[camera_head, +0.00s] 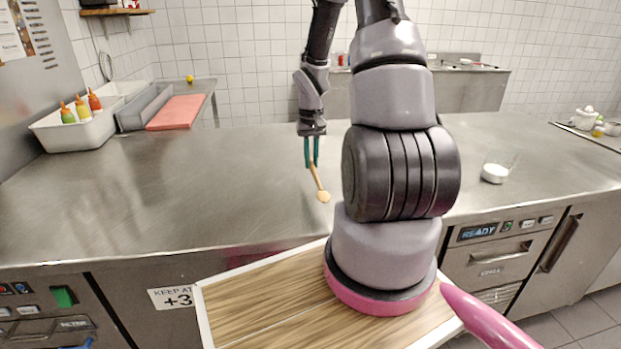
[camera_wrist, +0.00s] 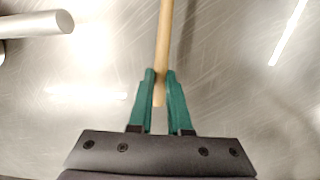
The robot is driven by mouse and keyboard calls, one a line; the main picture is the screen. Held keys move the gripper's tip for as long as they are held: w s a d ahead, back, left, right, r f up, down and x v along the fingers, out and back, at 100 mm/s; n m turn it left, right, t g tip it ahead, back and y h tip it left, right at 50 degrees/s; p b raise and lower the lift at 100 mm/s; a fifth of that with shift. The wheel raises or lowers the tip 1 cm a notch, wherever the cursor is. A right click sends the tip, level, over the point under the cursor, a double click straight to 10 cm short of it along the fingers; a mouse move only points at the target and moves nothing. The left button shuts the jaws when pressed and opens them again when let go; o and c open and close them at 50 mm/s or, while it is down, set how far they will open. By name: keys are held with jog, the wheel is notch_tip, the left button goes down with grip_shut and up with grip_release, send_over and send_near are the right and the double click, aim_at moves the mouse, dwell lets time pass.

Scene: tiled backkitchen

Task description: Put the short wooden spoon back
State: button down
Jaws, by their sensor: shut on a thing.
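The short wooden spoon (camera_head: 322,190) hangs from my gripper (camera_head: 312,153) with its pale bowl end down and slightly tilted, above the middle of the steel counter (camera_head: 240,190). In the wrist view my gripper (camera_wrist: 160,88) has its green fingers shut on the light wooden handle (camera_wrist: 165,38). The end of the handle sits between the fingers, and the bowl is out of that view. The spoon appears clear of the counter. I cannot make out a holder for the spoon.
A white bin (camera_head: 78,128) with sauce bottles stands at the back left, near a red board (camera_head: 176,112). A small white dish (camera_head: 495,173) is on the right. White pots (camera_head: 584,118) stand at the far right. The counter's middle is mostly bare.

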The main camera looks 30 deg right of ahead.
aim_at(311, 184)
jog(key=shift+f, duration=2.6)
jog(key=c, duration=0.9)
grip_release()
jog(key=shift+o, duration=0.2)
